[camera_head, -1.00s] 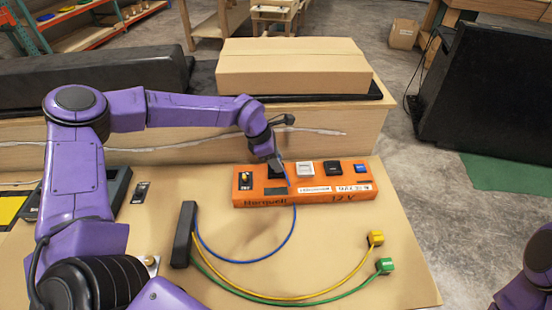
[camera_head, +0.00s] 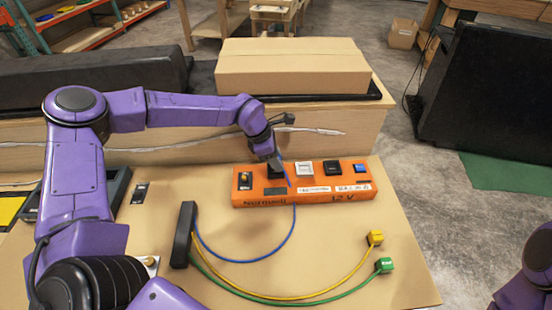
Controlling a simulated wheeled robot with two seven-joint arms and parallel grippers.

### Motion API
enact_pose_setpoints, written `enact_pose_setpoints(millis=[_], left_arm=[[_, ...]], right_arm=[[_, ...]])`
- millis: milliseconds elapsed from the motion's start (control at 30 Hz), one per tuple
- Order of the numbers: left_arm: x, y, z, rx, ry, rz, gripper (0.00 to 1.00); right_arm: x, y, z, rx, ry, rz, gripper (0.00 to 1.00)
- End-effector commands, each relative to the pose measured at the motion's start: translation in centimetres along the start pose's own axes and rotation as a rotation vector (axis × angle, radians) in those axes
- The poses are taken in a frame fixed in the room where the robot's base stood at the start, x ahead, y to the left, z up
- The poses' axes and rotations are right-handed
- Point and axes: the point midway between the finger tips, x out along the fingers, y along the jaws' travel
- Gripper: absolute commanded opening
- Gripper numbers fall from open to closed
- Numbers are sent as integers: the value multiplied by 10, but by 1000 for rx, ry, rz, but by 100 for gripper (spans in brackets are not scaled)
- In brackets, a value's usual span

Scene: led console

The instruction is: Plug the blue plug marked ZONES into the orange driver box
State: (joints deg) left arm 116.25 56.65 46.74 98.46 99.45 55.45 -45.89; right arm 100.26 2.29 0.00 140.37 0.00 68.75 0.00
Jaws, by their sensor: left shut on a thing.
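The orange driver box (camera_head: 305,197) lies on the brown board, with a row of sockets and switches along its top. My left gripper (camera_head: 275,163) is at the box's upper left part, pointing down, shut on the blue plug. The plug itself is mostly hidden by the gripper, and I cannot tell whether it is seated. Its blue cable (camera_head: 291,232) shows by the gripper and curves below the box to a black cable holder (camera_head: 184,234). A yellow plug (camera_head: 375,237) and a green plug (camera_head: 384,265) lie loose at lower right. Of my right arm, only a purple part shows; its gripper is out of view.
A cardboard box (camera_head: 292,67) stands on the wooden ledge behind the driver box. A dark tray (camera_head: 118,192) and a small black switch (camera_head: 140,192) lie at left. The board (camera_head: 400,220) is clear right of the driver box.

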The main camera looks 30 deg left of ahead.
Motion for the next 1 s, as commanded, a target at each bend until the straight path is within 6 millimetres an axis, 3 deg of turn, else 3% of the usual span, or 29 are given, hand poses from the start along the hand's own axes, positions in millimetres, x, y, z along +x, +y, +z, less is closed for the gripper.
enact_pose_setpoints(millis=[1000], left_arm=[[8, 0, -3, -1, 0, 0, 0]], right_arm=[[6, 0, 2, 0, 0, 0, 43]])
